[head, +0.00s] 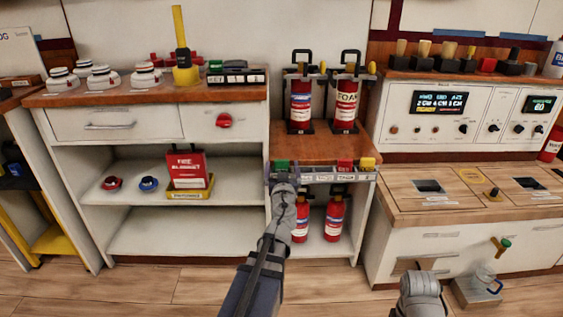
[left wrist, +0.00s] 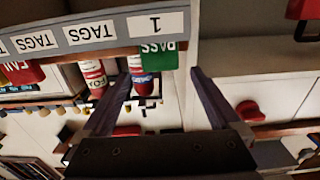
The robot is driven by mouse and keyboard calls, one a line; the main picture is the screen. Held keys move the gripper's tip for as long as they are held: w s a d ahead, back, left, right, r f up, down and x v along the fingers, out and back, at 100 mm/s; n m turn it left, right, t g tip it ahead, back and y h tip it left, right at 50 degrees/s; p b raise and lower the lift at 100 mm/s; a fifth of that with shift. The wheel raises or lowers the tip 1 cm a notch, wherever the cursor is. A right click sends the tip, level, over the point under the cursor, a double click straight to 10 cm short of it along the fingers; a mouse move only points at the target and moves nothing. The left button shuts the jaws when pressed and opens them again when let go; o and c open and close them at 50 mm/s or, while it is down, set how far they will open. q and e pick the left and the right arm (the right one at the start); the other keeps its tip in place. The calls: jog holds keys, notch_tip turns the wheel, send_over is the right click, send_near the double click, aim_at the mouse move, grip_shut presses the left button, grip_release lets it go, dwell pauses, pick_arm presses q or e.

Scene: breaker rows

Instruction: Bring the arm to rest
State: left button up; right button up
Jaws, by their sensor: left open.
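My left arm reaches up through the middle of the head view to the front of the tag rail. Its gripper (head: 284,180) is just below a green tag (head: 281,165) at the rail's left end. In the left wrist view, which is upside down, the jaws (left wrist: 160,75) are apart with nothing clamped between them. The green tag (left wrist: 158,58), lettered PASS, shows beyond the fingertips, near the rail's label 1 (left wrist: 157,23). Part of my right arm shows at the bottom right of the head view; its gripper is out of sight.
The labelled rail (head: 320,177) also carries red (head: 345,164) and yellow (head: 367,163) tags. Red extinguishers (head: 300,103) stand on the shelf above, others (head: 334,218) below. A red fire-blanket box (head: 187,170) sits on the left shelf. The wooden counter (head: 470,190) is at right.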

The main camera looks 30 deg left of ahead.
pick_arm(q)
jog(key=shift+s+d, duration=0.1)
jog(key=shift+d, duration=0.1)
dwell(0.6)
jog(key=shift+d+r+p, duration=0.1)
jog(key=shift+d+p, duration=0.15)
jog(key=shift+p, duration=0.05)
jog(key=s+d+f+m+g+h+p, duration=0.1)
jog(key=s+d+f+g+p, duration=0.15)
jog(key=d, duration=0.25)
jog(key=s+d+f+m+g+h+p, duration=0.1)
jog(key=s+d+f+g, duration=0.25)
jog(key=d, duration=0.25)
jog(key=s+d+f+g+h+p, duration=0.1)
jog(key=s+d+f+g+p, duration=0.15)
jog(key=d+f, duration=0.2)
jog(key=s+d+f+m+g+h+p, duration=0.25)
jog(key=s+d+m+g+h, duration=0.4)
jog(key=s+d, duration=1.05)
notch_tip(320, 180, up, 38)
jog(key=w+d+m+y+p, duration=0.1)
jog(key=w+p, duration=0.1)
jog(key=p, duration=3.5)
jog(key=shift+d+f+g, duration=0.15)
jog(key=shift+f+g, duration=0.1)
jog(key=shift+g, duration=0.05)
jog(key=shift+m+y, duration=0.25)
